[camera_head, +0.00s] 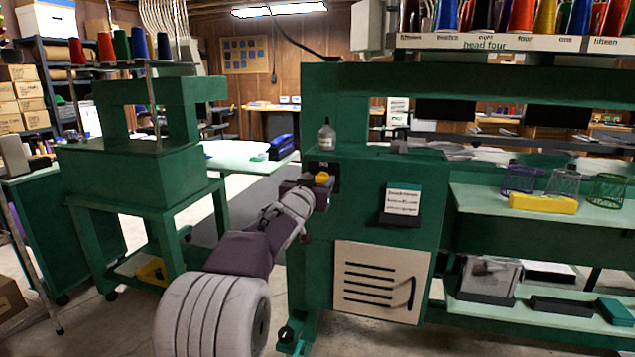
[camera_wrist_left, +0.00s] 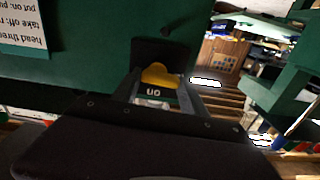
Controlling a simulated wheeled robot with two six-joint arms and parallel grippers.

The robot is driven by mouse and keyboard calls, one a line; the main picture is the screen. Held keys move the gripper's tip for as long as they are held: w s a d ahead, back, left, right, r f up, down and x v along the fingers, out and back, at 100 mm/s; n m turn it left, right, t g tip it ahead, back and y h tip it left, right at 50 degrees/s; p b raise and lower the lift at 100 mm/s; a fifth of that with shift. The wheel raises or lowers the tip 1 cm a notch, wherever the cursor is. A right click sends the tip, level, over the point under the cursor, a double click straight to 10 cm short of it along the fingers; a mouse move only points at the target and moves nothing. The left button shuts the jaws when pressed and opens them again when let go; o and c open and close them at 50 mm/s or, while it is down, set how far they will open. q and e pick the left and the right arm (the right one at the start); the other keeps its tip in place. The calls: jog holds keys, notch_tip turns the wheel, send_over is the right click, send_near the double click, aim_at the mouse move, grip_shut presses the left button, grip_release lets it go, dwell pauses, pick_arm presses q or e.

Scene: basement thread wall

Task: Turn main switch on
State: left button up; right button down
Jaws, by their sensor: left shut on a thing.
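The main switch is a yellow knob (camera_head: 322,177) on a dark plate, on the front of the large green machine (camera_head: 370,165). In the left wrist view, which is upside down, the knob (camera_wrist_left: 157,74) sits between my finger tips against the dark plate (camera_wrist_left: 168,52). A label reading "on" (camera_wrist_left: 153,91) shows beside the knob. My left gripper (camera_head: 318,184) reaches the plate from the left front and is shut on the knob. The fingers hide part of the switch. My right gripper is out of view.
A printed card (camera_head: 403,201) hangs on the panel right of the switch, above a slotted beige vent (camera_head: 378,282). A bottle (camera_head: 327,136) stands above the switch. A yellow box (camera_head: 543,203) lies on the right shelf. A smaller green machine (camera_head: 130,165) stands left, with open floor between.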

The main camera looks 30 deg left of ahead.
pick_arm(q)
jog(key=m, duration=0.4)
jog(key=shift+d+b, duration=0.1)
jog(key=shift+b, duration=0.25)
jog(key=m+b, duration=0.1)
jog(key=m, duration=0.3)
jog(key=shift+d+m, duration=0.1)
jog(key=shift+m, duration=0.2)
jog(key=m+b, duration=0.1)
jog(key=m, duration=0.3)
jog(key=shift+w+d, duration=0.1)
jog(key=shift+d, duration=0.05)
jog(key=shift+d+m+b, duration=0.15)
jog(key=shift+m+b, duration=0.45)
jog(key=shift+m, duration=1.8)
jog(key=o, duration=1.4)
